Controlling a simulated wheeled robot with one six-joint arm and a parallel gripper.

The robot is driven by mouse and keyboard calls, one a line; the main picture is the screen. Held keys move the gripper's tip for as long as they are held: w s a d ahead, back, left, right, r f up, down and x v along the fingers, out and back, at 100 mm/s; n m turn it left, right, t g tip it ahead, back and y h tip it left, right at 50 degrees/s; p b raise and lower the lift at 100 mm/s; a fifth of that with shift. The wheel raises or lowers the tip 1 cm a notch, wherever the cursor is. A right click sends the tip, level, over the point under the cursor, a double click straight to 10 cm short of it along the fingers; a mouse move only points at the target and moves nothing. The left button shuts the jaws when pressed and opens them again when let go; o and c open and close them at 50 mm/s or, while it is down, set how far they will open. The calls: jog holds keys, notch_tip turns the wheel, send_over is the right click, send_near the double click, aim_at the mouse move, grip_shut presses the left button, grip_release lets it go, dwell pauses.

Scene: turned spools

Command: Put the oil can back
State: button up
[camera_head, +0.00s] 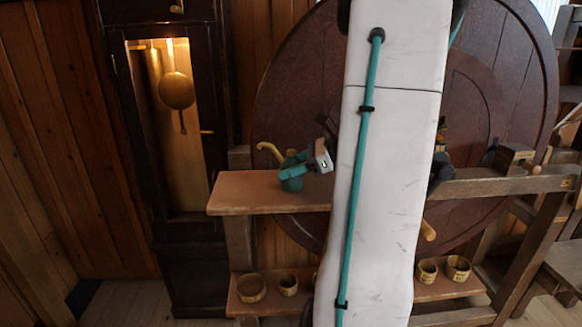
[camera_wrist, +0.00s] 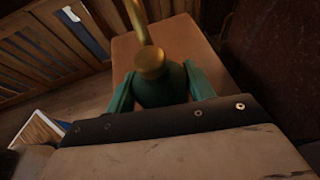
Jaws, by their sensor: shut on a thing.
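The oil can is a green, rounded can with a brass cap and a curved brass spout. In the head view the oil can (camera_head: 291,172) is at the left part of a wooden shelf (camera_head: 240,194), its spout pointing up and left. My gripper (camera_head: 292,172) is shut on the can's body from the right, with a teal finger on its near side. In the wrist view the can (camera_wrist: 158,85) sits between my two teal fingers (camera_wrist: 160,92). It looks upright on or just above the shelf; I cannot tell whether its base touches.
A large dark red wheel (camera_head: 300,90) stands behind the shelf. A tall clock cabinet (camera_head: 172,120) with a lit pendulum stands at the left. Several small round containers (camera_head: 251,288) sit on a lower shelf. My white arm hides the middle. The shelf's left end is bare.

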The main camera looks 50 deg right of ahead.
jog(key=shift+f, duration=0.15)
jog(key=o, duration=1.1)
jog(key=shift+o, duration=0.2)
jog(key=v, duration=1.2)
jog(key=shift+r, duration=0.2)
